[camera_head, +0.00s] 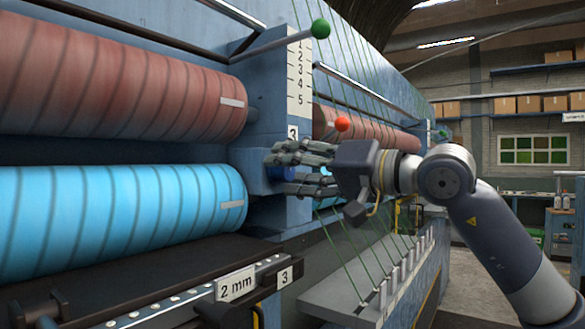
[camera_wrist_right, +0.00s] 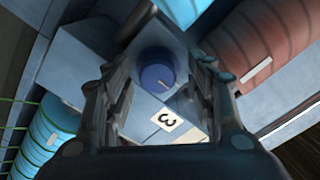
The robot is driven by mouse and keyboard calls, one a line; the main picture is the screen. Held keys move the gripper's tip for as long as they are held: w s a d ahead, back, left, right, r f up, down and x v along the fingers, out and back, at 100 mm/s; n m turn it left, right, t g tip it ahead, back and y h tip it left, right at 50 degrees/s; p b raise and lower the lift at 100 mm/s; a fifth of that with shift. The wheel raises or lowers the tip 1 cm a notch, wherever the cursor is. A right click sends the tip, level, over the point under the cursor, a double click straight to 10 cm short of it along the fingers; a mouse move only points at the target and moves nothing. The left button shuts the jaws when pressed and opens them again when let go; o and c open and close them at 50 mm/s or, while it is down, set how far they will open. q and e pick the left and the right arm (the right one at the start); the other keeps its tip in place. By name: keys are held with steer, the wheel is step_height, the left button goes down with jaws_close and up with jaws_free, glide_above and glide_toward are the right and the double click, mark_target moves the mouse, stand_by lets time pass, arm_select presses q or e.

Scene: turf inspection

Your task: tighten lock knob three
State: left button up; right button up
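The blue lock knob (camera_head: 284,173) sits on the blue machine frame just below a small "3" label (camera_head: 293,132). In the right wrist view the round dark blue knob (camera_wrist_right: 157,76), with a light pointer mark on its face, lies between the fingers, and the "3" label (camera_wrist_right: 168,120) is beside it. My right gripper (camera_head: 277,172) is at the knob, one finger above and one below. In the wrist view the gripper (camera_wrist_right: 166,66) is open, with gaps visible on both sides of the knob. My left gripper is not in view.
A red roller (camera_head: 120,85) and a blue roller (camera_head: 115,215) lie left of the knob. A lever with a green ball (camera_head: 320,28) juts out above, and a red ball (camera_head: 342,124) is near the gripper. A rail with a "2 mm" plate (camera_head: 236,285) runs below. Green cords hang behind.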

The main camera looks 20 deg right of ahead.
steer(key=shift+f, duration=0.1)
steer(key=shift+s+d, duration=0.2)
steer(key=shift+s, duration=0.05)
steer(key=v, duration=1.1)
steer(key=shift+s+d, duration=0.1)
